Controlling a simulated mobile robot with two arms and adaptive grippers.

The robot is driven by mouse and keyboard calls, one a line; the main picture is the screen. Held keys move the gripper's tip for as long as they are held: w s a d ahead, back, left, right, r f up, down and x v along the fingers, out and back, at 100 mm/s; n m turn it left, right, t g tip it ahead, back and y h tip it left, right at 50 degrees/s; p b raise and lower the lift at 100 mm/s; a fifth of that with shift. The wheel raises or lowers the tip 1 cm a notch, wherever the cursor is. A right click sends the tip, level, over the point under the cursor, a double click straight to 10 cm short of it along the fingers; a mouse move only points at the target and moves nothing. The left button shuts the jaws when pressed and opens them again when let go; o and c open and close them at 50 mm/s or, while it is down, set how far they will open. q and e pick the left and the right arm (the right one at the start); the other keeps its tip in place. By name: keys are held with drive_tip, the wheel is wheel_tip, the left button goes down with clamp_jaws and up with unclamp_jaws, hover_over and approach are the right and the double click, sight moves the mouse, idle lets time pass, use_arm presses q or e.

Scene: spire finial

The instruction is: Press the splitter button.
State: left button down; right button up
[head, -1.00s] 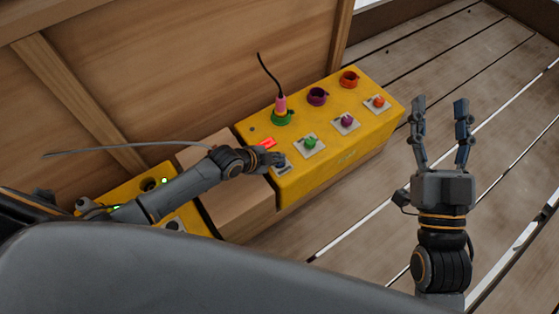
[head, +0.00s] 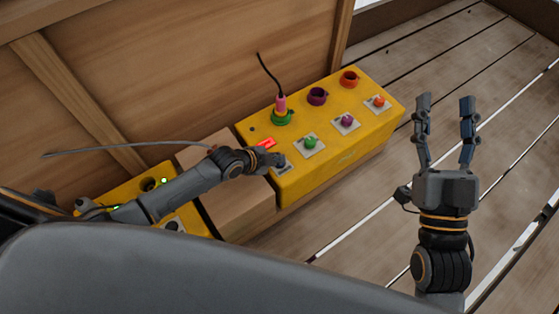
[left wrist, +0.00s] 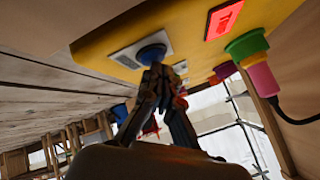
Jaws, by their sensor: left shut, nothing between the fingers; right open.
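A long yellow box (head: 325,165) carries a green button (head: 310,142), a purple button (head: 347,121) and an orange button (head: 379,101), each on a pale plate. In the left wrist view, a blue button (left wrist: 151,53) sits on a similar plate. My left gripper (head: 279,159) is shut and empty at the near left end of the box. In the left wrist view its fingertips (left wrist: 158,70) are at the blue button and seem to touch it. The gripper hides this button in the head view. My right gripper (head: 446,105) is open and empty, right of the box.
A lit red display (head: 266,144) is beside my left gripper. A pink plug (head: 281,105) with a black cable stands in the green socket (head: 283,119). Purple (head: 317,96) and orange sockets (head: 348,78) look empty. A wooden wall (head: 200,70) rises behind.

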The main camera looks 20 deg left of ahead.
use_arm(q)
drive_tip(key=shift+f, duration=0.2)
use_arm(e)
drive_tip(key=shift+s+r+t, duration=0.25)
drive_tip(key=shift+r+t, duration=0.05)
drive_tip(key=shift+r, duration=0.1)
idle(0.3)
use_arm(q)
drive_tip(key=shift+r, duration=0.1)
drive_tip(key=shift+r+p, duration=0.3)
drive_tip(key=shift+p, duration=0.05)
drive_tip(key=shift+r+p, duration=0.45)
drive_tip(key=shift+p, duration=0.05)
use_arm(e)
wheel_tip(320, 180, down, 8)
drive_tip(key=w+g+h, duration=0.1)
drive_tip(key=w+g, duration=0.1)
drive_tip(key=g, duration=0.3)
drive_tip(key=shift+w+d+r+h, duration=0.2)
drive_tip(key=shift+r+h, duration=0.05)
drive_tip(key=shift+h, duration=0.05)
